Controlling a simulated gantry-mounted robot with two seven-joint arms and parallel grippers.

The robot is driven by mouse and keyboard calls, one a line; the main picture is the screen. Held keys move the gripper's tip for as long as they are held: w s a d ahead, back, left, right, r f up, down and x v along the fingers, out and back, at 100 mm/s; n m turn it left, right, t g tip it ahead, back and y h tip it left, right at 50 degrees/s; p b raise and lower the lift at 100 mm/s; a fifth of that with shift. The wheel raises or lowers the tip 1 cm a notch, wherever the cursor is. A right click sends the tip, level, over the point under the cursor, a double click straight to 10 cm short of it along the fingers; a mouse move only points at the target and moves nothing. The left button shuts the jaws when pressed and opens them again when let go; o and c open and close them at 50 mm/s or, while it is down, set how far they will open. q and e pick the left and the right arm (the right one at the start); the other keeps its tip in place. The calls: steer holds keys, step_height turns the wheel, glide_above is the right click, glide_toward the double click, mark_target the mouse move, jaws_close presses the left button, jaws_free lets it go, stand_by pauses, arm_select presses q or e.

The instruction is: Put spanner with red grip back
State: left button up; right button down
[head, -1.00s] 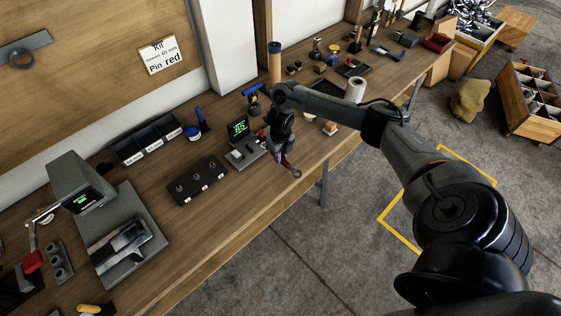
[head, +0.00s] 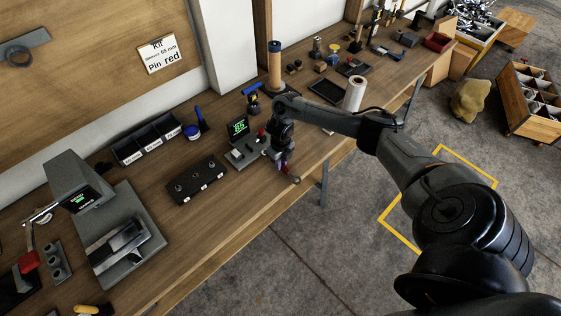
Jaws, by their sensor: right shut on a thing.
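My right gripper (head: 284,166) is shut on the spanner with red grip (head: 293,179) near the front edge of the workbench. Only a little of the spanner shows: a bit of red by the fingers and its end pointing to the lower right. The rest is hidden by the gripper. The spanner looks held above the bench top, but its exact height cannot be told. My left gripper is not in view.
Left of the gripper are a device with a green display (head: 238,128) and a black block with knobs (head: 197,179). Black bins (head: 147,138) stand behind. A white roll (head: 354,93) and black tray (head: 327,91) are at the right. The front strip of bench (head: 225,223) is clear.

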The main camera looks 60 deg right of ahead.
steer(key=shift+f, duration=0.2)
steer(key=c, duration=1)
jaws_free()
steer(key=shift+r, duration=0.1)
